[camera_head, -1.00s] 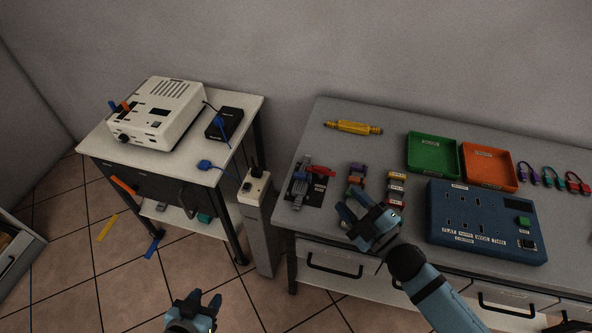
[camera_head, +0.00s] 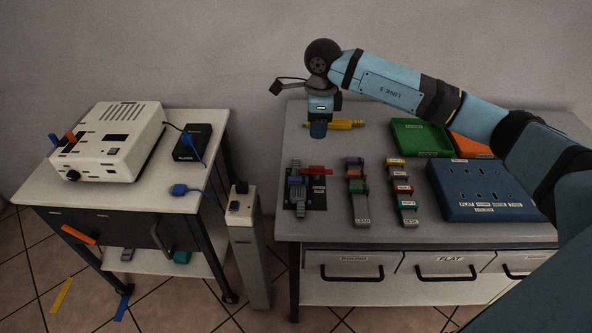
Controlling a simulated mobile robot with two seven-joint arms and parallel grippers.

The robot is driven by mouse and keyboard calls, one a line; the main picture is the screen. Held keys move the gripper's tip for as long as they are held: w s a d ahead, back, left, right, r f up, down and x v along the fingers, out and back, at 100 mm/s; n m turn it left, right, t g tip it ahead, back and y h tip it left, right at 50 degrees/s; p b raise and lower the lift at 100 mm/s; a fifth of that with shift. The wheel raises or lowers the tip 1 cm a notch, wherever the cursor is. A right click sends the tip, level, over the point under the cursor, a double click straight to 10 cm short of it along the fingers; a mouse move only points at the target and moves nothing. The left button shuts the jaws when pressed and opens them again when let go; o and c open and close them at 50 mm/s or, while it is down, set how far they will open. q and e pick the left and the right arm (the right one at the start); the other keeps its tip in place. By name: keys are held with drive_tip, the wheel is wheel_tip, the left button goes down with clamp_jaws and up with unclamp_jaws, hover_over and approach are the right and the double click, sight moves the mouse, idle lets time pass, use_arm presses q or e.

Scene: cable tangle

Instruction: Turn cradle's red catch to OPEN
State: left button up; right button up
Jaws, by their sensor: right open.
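The cradle (camera_head: 317,199) is a small dark plate with grey-blue parts, lying near the left end of the workbench. Its red catch (camera_head: 315,170) sits at the top of the plate and points to the right. The lettering on the plate is too small to read. My right gripper (camera_head: 318,130) hangs downward behind the cradle, apart from the catch, beside the left end of a yellow tool (camera_head: 347,124). It is open, seen from the side with one finger largely hiding the other. I cannot tell whether it touches the tool. My left gripper is out of view.
Labelled racks of coloured clips (camera_head: 359,205) stand right of the cradle. A blue socket panel (camera_head: 485,190), green tray (camera_head: 420,150) and orange tray (camera_head: 468,147) lie further right. My right arm crosses above them. A white socket post (camera_head: 246,240) stands left of the bench.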

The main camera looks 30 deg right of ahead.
sight(316, 167)
drive_tip(key=f, duration=1.3)
drive_tip(key=shift+d+f, duration=0.3)
drive_tip(key=shift+c, duration=0.4)
clamp_jaws()
